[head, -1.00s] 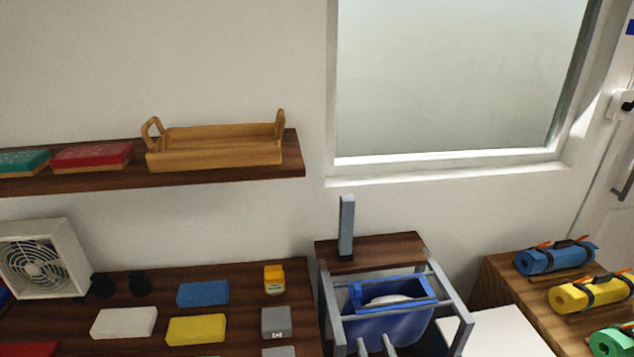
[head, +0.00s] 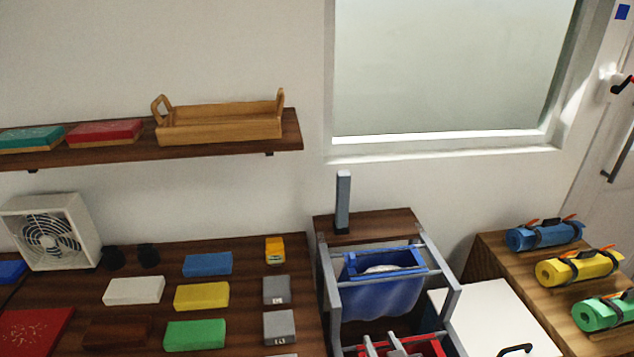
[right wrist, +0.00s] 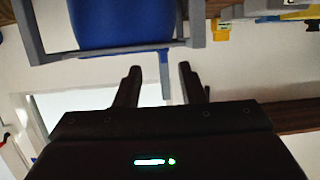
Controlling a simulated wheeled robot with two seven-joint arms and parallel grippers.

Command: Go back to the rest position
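The blue bag also shows in the right wrist view (right wrist: 120,22), above the fingers in the picture. My left gripper is not in view.
The metal rack (head: 452,300) stands between the dark counter (head: 245,335) with several coloured blocks and the wooden bench (head: 492,252) with rolled mats. A grey post (head: 343,200) rises behind the rack. A wooden tray (head: 220,125) sits on the wall shelf.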

